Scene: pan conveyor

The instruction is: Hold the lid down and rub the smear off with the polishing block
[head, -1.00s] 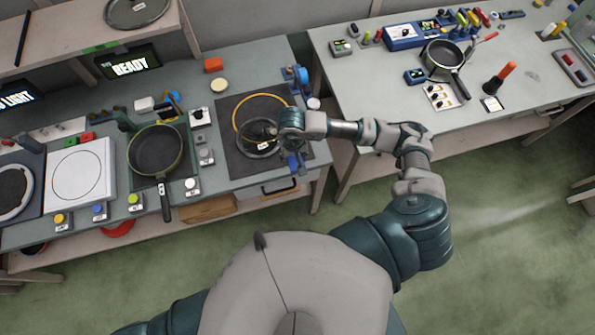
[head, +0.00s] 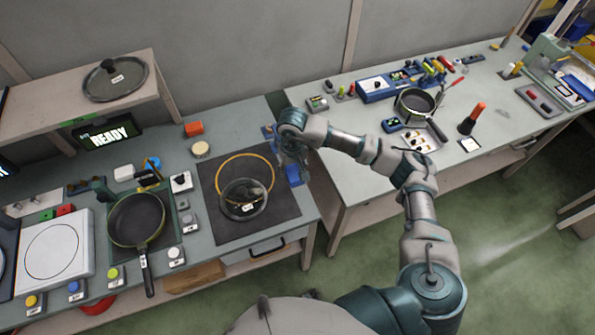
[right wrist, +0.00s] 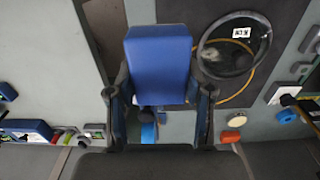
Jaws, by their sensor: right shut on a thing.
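My right gripper (head: 292,158) is shut on a blue polishing block (right wrist: 158,58), with a finger on each side of it in the right wrist view. It is beside the right edge of the dark mat (head: 225,230), apart from the lid. The dark-rimmed round lid (head: 236,213) lies on the mat, partly inside a yellow ring; it also shows in the right wrist view (right wrist: 233,72). A dull brownish smear (head: 257,188) shows near its upper right edge in the head view. My left gripper is out of view.
A dark pan (head: 136,219) and several button boxes stand left of the mat. An orange block (head: 194,128) and a round tan pad (head: 200,149) lie behind it. Another lid (head: 116,80) sits on the shelf. A gap separates the right table.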

